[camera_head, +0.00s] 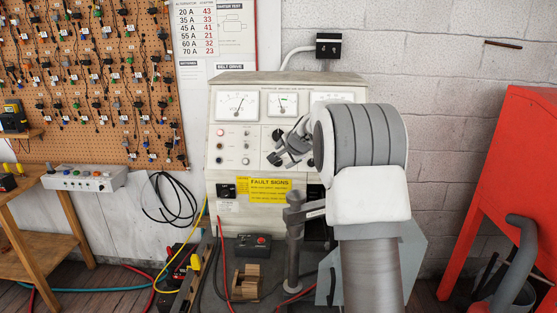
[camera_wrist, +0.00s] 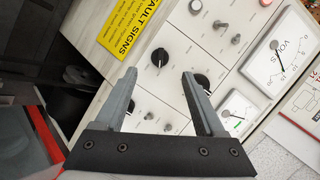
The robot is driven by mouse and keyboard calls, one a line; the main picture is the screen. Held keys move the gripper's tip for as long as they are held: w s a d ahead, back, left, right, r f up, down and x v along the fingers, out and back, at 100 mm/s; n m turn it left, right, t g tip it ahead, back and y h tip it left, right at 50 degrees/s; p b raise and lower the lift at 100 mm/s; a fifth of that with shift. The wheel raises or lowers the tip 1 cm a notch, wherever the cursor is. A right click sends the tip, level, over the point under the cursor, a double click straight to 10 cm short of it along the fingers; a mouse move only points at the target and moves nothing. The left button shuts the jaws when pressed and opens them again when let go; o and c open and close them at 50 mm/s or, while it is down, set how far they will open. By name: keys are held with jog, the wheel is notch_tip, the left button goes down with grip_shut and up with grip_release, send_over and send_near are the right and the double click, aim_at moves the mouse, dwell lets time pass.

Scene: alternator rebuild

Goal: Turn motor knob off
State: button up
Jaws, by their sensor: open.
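The test bench panel (camera_head: 236,175) carries gauges, small knobs and switches, with my gripper (camera_head: 278,147) in front of its right half. In the wrist view my gripper (camera_wrist: 160,74) is open and empty. A black round knob (camera_wrist: 159,57) shows in the gap between the fingertips, nearer the left one. A second black knob (camera_wrist: 203,81) is partly hidden by the right finger. No label that I can read says which is the motor knob. I cannot tell whether a finger touches either knob.
A yellow fault signs label (camera_wrist: 127,28) is on the panel. A volts gauge (camera_wrist: 282,50) is to the right of the knobs. A red cabinet (camera_head: 515,180) stands at the right. A pegboard (camera_head: 110,145) with many small parts hangs on the left.

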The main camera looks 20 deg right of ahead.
aim_at(278, 162)
jog(key=shift+p+x, duration=0.8)
jog(key=shift+x, duration=3.1)
grip_shut()
